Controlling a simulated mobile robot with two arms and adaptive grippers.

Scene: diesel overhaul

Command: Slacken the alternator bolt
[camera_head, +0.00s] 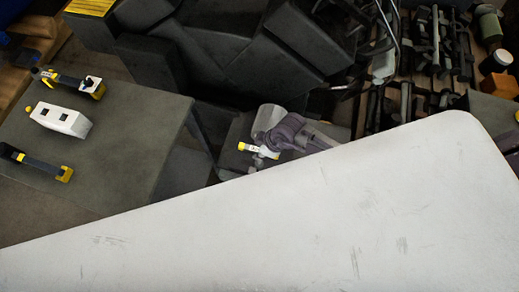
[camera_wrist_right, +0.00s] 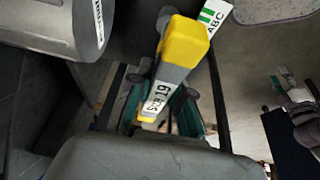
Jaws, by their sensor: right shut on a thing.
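My right gripper (camera_head: 276,143) is in the middle of the head view, beyond the edge of a large white panel. It is shut on a yellow-and-grey tool (camera_head: 248,148) with a white label. In the right wrist view the tool (camera_wrist_right: 184,48) points up and away between the fingers of the right gripper (camera_wrist_right: 165,108), and its label ends in "19". I cannot make out the alternator bolt in either view. My left gripper is not in view.
The white panel (camera_head: 330,215) fills the lower head view. A grey table (camera_head: 110,150) at left holds a white block (camera_head: 62,119) and two yellow-and-black tools (camera_head: 36,163) (camera_head: 76,82). Dark parts (camera_head: 435,50) crowd the upper right. A grey cylinder (camera_wrist_right: 60,25) is at the wrist view's upper left.

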